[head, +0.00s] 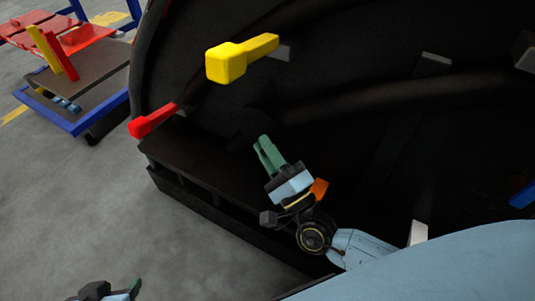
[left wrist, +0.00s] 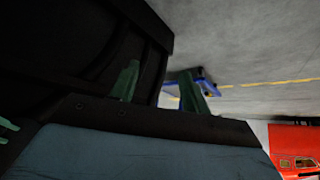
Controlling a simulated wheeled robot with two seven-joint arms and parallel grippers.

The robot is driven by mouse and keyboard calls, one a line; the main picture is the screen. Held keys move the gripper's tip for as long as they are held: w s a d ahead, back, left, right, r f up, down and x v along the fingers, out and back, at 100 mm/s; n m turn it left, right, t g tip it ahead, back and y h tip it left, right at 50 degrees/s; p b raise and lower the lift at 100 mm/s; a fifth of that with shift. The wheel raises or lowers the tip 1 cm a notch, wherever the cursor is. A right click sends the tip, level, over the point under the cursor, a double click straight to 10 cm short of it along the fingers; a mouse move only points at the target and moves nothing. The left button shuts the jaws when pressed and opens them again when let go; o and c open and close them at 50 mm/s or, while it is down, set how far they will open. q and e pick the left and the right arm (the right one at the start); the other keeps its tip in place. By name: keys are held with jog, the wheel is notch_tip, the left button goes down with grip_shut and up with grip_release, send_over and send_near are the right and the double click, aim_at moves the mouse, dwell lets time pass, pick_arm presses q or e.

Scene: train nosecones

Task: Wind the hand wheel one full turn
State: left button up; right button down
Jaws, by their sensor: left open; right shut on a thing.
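I cannot pick out a whole hand wheel in either view; the inside of the nosecone (head: 350,60) is very dark. My right gripper (head: 265,146) is inside it in the head view, its green fingers close together and pointing up and left. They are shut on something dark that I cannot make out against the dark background. My left gripper (head: 118,292) is at the bottom left edge of the head view, mostly cut off, over the grey floor. In the left wrist view its green fingers (left wrist: 160,88) stand apart with nothing between them.
A yellow handle (head: 236,59) and a red handle (head: 152,121) stick out above and left of my right gripper. The floor (head: 80,200) between is clear.

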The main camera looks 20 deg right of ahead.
pick_arm(q)
jog(key=shift+w+d+r+t, duration=0.15)
jog(key=shift+w+r+t, duration=0.05)
jog(key=shift+r, duration=0.25)
jog(key=shift+w+d+r+t, duration=0.15)
jog(key=shift+w+r+t, duration=0.05)
jog(key=shift+r, duration=0.25)
pick_arm(e)
jog(key=shift+a+r, duration=0.1)
jog(key=shift+a, duration=0.1)
jog(key=c, duration=1.4)
grip_release()
jog(key=shift+a, duration=0.1)
jog(key=shift+o, duration=0.3)
